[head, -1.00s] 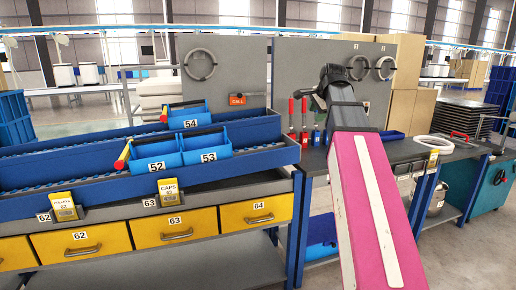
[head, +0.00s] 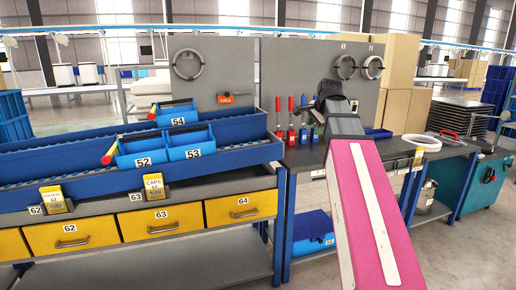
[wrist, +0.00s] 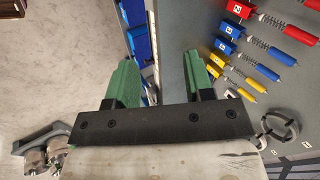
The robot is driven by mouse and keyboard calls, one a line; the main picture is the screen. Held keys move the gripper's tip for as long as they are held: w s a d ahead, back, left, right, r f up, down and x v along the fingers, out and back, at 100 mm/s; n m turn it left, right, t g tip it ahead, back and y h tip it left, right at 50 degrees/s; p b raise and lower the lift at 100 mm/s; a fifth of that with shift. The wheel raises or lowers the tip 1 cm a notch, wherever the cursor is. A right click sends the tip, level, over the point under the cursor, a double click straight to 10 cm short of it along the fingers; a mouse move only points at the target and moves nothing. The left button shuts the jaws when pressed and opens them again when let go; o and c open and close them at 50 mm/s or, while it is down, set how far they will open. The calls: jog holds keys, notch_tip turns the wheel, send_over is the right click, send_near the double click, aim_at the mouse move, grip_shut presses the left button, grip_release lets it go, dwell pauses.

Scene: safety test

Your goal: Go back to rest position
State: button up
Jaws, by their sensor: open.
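My gripper (wrist: 163,85) shows in the wrist view with its two green fingers apart and nothing between them. In the head view my pink and black arm reaches up from the bottom right over the grey workbench (head: 303,156). Beyond the fingers the wrist view shows the floor on the left and a grey panel with coloured tools on the right.
Red and blue tools (head: 291,122) stand on the bench left of my arm. A white ring (head: 423,141) lies on its right part. Blue bins 52 (head: 143,160) and 53 (head: 194,153) sit on the blue rack (head: 75,174).

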jog(key=s+a+f+n+g, duration=0.1)
jog(key=s+f+n, duration=0.3)
jog(key=f, duration=1.2)
jog(key=s+a+f+n+g, duration=0.1)
jog(key=s+f+n+g, duration=0.2)
jog(key=s+f, duration=0.4)
jog(key=s+a+f+n+g+h, duration=0.1)
jog(key=s+f+n, duration=0.5)
jog(key=f, duration=1.8)
jog(key=shift+s+a+f+g, duration=0.2)
jog(key=shift+s+f+g, duration=0.15)
jog(key=shift+g, duration=0.15)
